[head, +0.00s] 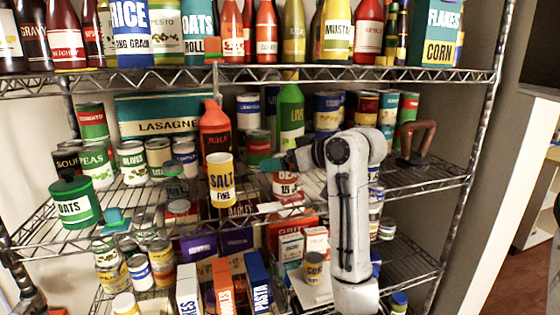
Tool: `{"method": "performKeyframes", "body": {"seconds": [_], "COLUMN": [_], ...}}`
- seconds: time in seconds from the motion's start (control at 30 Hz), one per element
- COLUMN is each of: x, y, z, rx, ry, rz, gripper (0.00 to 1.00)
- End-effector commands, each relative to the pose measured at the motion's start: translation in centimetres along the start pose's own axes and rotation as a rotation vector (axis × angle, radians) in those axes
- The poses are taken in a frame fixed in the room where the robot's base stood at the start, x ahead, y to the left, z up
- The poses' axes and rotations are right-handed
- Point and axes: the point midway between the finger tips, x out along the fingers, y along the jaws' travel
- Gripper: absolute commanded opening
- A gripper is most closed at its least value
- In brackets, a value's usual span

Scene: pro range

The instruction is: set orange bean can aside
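A can with a partly covered label reading "BEA" and "15" (287,190) stands on the middle shelf (420,184), just below and behind my gripper. Its visible label is white and red-orange. I cannot be sure that it is the orange bean can. My gripper (272,163) reaches left from my white arm, with a teal tip in front of the cans. The gripper is small and seen from the side, so its opening does not show clearly. Nothing is clearly held in it. My arm hides part of the shelf to the right of the can.
A yellow salt container (221,180) and a red juice bottle (215,130) stand left of my gripper. A green bottle (290,110) is behind it. Cans crowd the shelf on both sides. A brown handled object (414,142) sits at the right end, near some bare wire shelf.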

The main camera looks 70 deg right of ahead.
Motion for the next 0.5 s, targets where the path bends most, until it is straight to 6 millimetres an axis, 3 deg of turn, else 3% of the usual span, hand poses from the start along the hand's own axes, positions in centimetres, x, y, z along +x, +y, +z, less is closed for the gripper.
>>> {"method": "performKeyframes", "body": {"seconds": [0.3, 0.5], "x": [-6.6, -9.6], "y": [0.1, 0.1], "z": [0.0, 0.0], "rx": [-0.002, -0.002], "ry": [0.004, 0.002], "rz": [0.005, 0.003], "gripper": [0.95, 0.95]}}
